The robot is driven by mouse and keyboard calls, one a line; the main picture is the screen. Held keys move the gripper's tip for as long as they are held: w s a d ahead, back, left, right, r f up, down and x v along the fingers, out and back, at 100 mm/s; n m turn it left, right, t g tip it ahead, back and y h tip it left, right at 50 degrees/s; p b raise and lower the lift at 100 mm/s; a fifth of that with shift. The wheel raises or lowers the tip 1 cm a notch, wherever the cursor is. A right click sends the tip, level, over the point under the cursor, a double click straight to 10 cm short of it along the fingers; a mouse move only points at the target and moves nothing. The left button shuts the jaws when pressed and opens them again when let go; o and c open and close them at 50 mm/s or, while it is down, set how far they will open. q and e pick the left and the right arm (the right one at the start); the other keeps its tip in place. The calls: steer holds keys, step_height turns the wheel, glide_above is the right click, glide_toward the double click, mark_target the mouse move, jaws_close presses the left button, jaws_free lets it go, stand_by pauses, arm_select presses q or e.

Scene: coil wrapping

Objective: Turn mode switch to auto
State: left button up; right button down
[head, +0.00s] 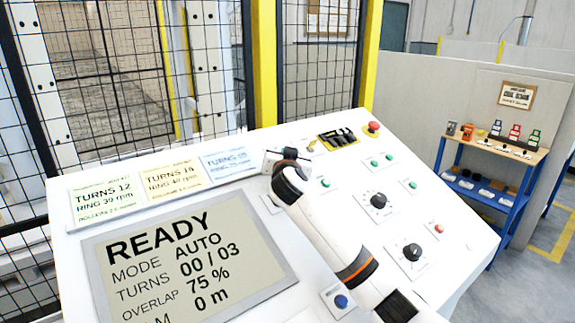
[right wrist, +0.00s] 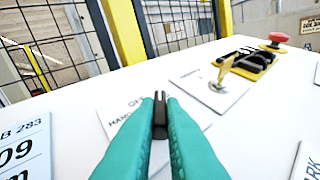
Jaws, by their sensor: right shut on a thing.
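The mode switch has a white plate (right wrist: 115,100) on the sloped panel, with "OFF" and "HAND" partly readable. Its dark knob (right wrist: 160,125) shows between the teal fingers of my right gripper (right wrist: 160,102). The gripper is shut on the knob, and the fingers hide much of the plate, including any AUTO mark. In the head view my right gripper (head: 287,158) is over the panel's upper middle, and my white arm covers the area below it. The display (head: 190,262) reads "READY", "MODE AUTO", "TURNS 00 / 03". My left gripper is out of view.
A key switch with a yellow key (right wrist: 226,72), a yellow holder (head: 338,138) with black pieces and a red emergency button (head: 373,128) lie right of the gripper. Dials and green buttons fill the right side. Three label cards (head: 168,180) line the upper left. Mesh fencing stands behind.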

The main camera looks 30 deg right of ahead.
steer(key=shift+w+a+m+g+h+b, duration=0.1)
steer(key=shift+m+g+h+b, duration=0.5)
steer(key=shift+m+h, duration=0.3)
steer(key=shift+r, duration=0.1)
steer(key=c, duration=1.5)
jaws_free()
